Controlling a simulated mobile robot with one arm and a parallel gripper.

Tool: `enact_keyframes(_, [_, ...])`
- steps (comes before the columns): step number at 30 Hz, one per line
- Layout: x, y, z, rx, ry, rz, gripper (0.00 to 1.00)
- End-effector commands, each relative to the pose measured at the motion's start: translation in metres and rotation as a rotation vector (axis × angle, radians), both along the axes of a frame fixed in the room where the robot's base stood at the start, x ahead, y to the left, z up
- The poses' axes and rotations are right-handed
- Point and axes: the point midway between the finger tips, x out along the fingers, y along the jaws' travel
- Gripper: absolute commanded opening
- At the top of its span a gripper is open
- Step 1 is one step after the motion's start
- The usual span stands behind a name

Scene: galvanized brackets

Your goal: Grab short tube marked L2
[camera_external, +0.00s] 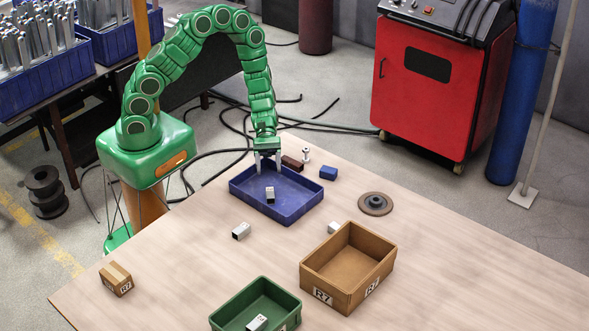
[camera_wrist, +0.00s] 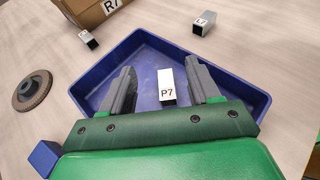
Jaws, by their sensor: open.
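My gripper (camera_external: 268,168) is open above the back of the blue tray (camera_external: 300,212). In the wrist view my gripper (camera_wrist: 160,68) has a short tube marked P7 (camera_wrist: 167,93) between and below its spread fingers, not held. This white-and-dark tube (camera_external: 270,194) lies in the tray. Another short tube (camera_external: 241,231) lies on the table in front of the tray; in the wrist view this tube (camera_wrist: 203,22) has a label that seems to start with L, its second character unclear.
The brown box marked R7 (camera_external: 320,277) and green bin (camera_external: 226,310) stand at the front. A small carton (camera_external: 116,279) is at left. A grinding disc (camera_external: 375,203), blue block (camera_external: 328,173), brown block (camera_external: 291,162) and bolt (camera_external: 306,156) lie near the tray. The table's left middle is clear.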

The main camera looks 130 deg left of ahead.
Motion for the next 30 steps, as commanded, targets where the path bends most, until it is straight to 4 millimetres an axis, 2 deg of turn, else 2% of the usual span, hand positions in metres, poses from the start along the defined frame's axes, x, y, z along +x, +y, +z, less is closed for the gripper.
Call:
enact_keyframes(9, [0.0, 0.0, 0.0, 0.0, 0.0, 0.0, 0.61])
enact_keyframes(12, [0.0, 0.0, 0.0, 0.0, 0.0, 0.0, 0.76])
enact_keyframes(22, [0.0, 0.0, 0.002, 0.001, -0.001, 0.0, 0.77])
enact_keyframes(26, [0.0, 0.0, 0.016, 0.002, -0.002, -0.001, 0.77])
enact_keyframes(30, [0.0, 0.0, 0.043, 0.004, -0.003, -0.002, 0.77])
